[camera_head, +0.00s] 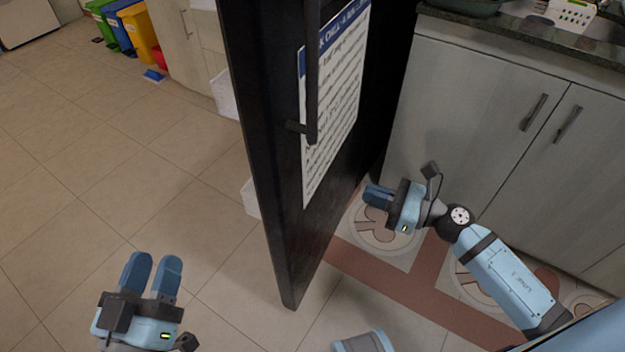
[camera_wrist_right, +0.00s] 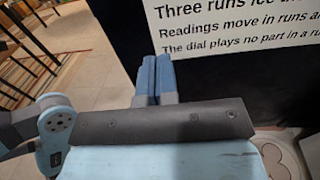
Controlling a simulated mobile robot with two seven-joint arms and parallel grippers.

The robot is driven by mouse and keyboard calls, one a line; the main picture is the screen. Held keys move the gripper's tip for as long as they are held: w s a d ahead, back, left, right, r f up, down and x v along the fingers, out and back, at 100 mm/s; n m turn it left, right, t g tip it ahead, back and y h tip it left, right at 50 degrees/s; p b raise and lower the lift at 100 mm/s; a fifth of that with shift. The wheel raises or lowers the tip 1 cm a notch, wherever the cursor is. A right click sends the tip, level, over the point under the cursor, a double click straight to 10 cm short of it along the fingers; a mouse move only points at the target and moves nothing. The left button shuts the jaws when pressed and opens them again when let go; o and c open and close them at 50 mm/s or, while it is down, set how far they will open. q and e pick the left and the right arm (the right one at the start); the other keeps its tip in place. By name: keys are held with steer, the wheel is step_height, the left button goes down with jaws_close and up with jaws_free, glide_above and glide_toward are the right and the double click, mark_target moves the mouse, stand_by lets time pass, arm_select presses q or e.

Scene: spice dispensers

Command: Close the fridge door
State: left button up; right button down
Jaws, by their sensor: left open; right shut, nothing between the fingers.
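The black fridge door (camera_head: 277,180) stands open, swung out into the room, with its outer face turned to the right. A dark bar handle (camera_head: 312,80) and a white printed sheet (camera_head: 334,100) are on that face. My right gripper (camera_head: 375,197) is shut and empty on the outer-face side, low down, its fingers pointing at the door. In the right wrist view its closed fingers (camera_wrist_right: 157,75) point toward the dark door (camera_wrist_right: 118,30) beside the sheet; whether they touch it cannot be told. My left gripper (camera_head: 152,268) is open and empty over the floor, left of the door.
Grey cabinets (camera_head: 490,150) with a dark countertop (camera_head: 530,35) stand at the right. A patterned mat (camera_head: 400,275) lies on the floor there. White shelves or bins (camera_head: 222,95) show behind the door. Coloured bins (camera_head: 135,30) stand far left. Tiled floor at left is clear.

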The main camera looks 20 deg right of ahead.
mark_target(308, 172)
steer(key=x, duration=1.2)
steer(key=shift+w+a, duration=0.1)
steer(key=shift+w, duration=0.05)
